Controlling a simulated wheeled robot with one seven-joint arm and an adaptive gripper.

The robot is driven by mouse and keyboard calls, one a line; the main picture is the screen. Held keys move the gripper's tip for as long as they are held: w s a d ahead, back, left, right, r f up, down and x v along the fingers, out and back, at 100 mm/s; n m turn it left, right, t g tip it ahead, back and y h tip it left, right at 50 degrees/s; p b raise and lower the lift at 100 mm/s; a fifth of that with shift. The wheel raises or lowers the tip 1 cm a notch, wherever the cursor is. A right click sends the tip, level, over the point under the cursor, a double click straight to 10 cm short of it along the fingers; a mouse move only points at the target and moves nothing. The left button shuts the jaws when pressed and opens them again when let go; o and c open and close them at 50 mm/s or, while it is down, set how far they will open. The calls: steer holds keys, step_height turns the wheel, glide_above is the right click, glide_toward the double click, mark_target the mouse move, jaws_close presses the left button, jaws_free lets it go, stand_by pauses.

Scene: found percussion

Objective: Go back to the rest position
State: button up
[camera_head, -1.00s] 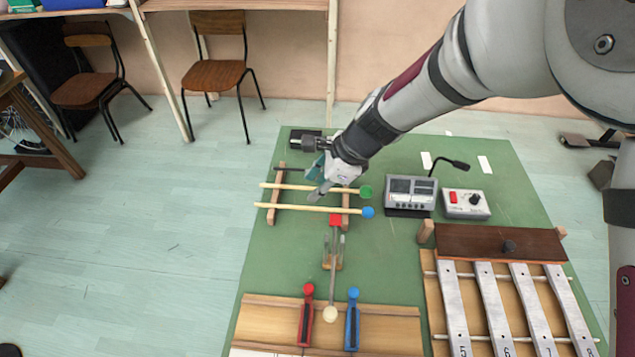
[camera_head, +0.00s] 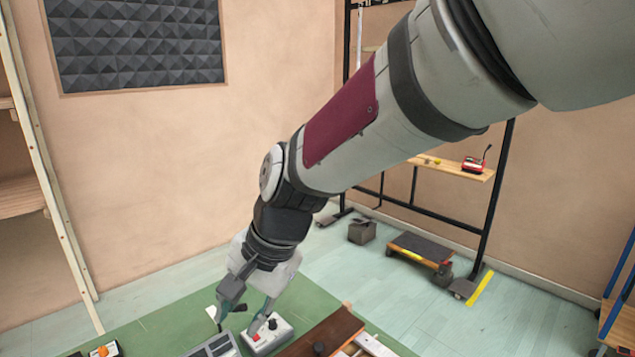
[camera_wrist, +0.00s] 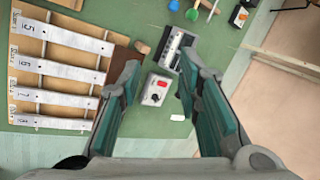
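My gripper (camera_head: 243,303) is at the lower middle of the head view, above the green table mat (camera_head: 165,328). In the wrist view my gripper (camera_wrist: 158,92) shows two teal-lined fingers spread apart with nothing between them. Beyond the fingertips, apart from them, is a small grey box with a red button and a black knob (camera_wrist: 156,90). It also shows in the head view (camera_head: 266,335), just below the fingers. A grey device with displays (camera_wrist: 172,50) lies beside it, partly hidden by a finger.
A metal-bar xylophone (camera_wrist: 52,62) lies to the left in the wrist view. A blue-headed mallet (camera_wrist: 191,15) and a green-headed one (camera_wrist: 174,5) are near the top edge. A low trolley (camera_head: 425,247) and a black-framed shelf (camera_head: 450,166) stand beyond the mat.

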steer(key=s+d+r+n+t+h, duration=0.1)
steer(key=s+d+r, duration=0.15)
steer(key=d, duration=0.65)
steer(key=s+d+r+n+t+h, duration=0.1)
steer(key=d+r, duration=0.2)
steer(key=d, duration=0.5)
steer(key=s+d+n+t+h, duration=0.1)
steer(key=s+d+n+h, duration=0.1)
steer(key=s+d, duration=0.9)
steer(key=d, duration=0.3)
steer(key=shift+d, duration=0.35)
